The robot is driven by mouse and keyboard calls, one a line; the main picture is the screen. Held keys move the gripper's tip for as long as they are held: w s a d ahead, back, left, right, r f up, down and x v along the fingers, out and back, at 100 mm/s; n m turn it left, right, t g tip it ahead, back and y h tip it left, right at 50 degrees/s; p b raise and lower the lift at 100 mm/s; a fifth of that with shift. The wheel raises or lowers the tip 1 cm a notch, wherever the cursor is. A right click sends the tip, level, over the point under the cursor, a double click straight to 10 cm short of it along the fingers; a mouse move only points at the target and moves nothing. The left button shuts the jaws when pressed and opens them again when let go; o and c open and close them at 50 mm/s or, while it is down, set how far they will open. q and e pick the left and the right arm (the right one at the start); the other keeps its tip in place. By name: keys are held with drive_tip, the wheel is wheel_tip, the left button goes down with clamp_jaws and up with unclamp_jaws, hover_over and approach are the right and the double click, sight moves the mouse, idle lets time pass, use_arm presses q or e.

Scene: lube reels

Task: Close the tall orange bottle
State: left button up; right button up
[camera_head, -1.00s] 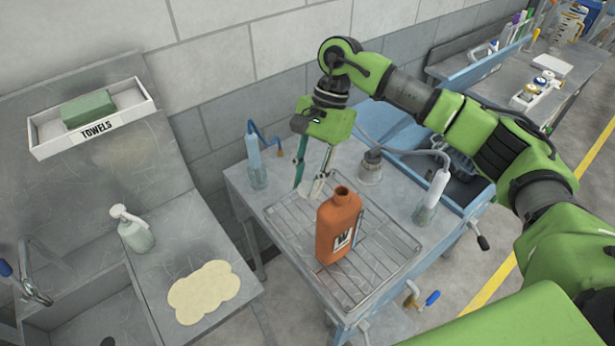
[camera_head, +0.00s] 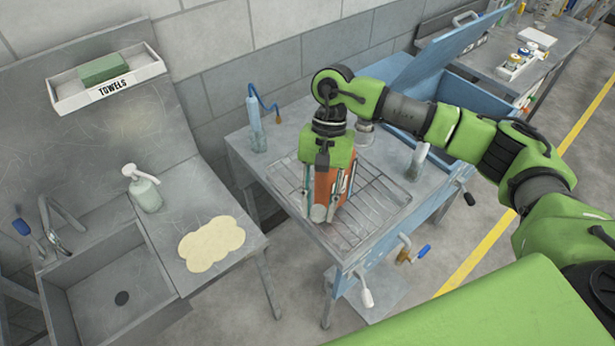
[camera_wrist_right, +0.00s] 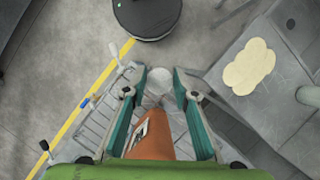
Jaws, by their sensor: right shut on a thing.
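The tall orange bottle (camera_head: 340,184) stands on the wire rack of the blue-sided bench, with a white label on its side. My right gripper (camera_head: 319,208) points down in front of it and hides its neck and much of its left part. The right gripper (camera_wrist_right: 158,76) is shut on a small pale cap-like piece (camera_head: 318,213). This piece (camera_wrist_right: 158,88) also shows between the fingertips in the right wrist view. There the orange bottle (camera_wrist_right: 157,142) lies behind the fingers. I cannot tell whether the piece touches the bottle. My left gripper is not in view.
The wire rack (camera_head: 375,205) has bare room to the right of the bottle. On the left are a sink (camera_head: 110,285), a spray bottle (camera_head: 146,192) and a pale cloth-like patch (camera_head: 211,243).

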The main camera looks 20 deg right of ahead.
drive_tip(key=s+d+f+n+h, duration=0.2)
drive_tip(key=s+f+n, duration=0.45)
drive_tip(key=s, duration=0.55)
use_arm(q)
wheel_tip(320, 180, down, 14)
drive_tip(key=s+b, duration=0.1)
drive_tip(key=b, duration=1.3)
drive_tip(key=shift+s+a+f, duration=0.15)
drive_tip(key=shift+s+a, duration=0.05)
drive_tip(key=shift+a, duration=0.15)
use_arm(e)
wheel_tip(320, 180, down, 14)
drive_tip(key=shift+w+r, duration=0.2)
drive_tip(key=shift+w, duration=0.1)
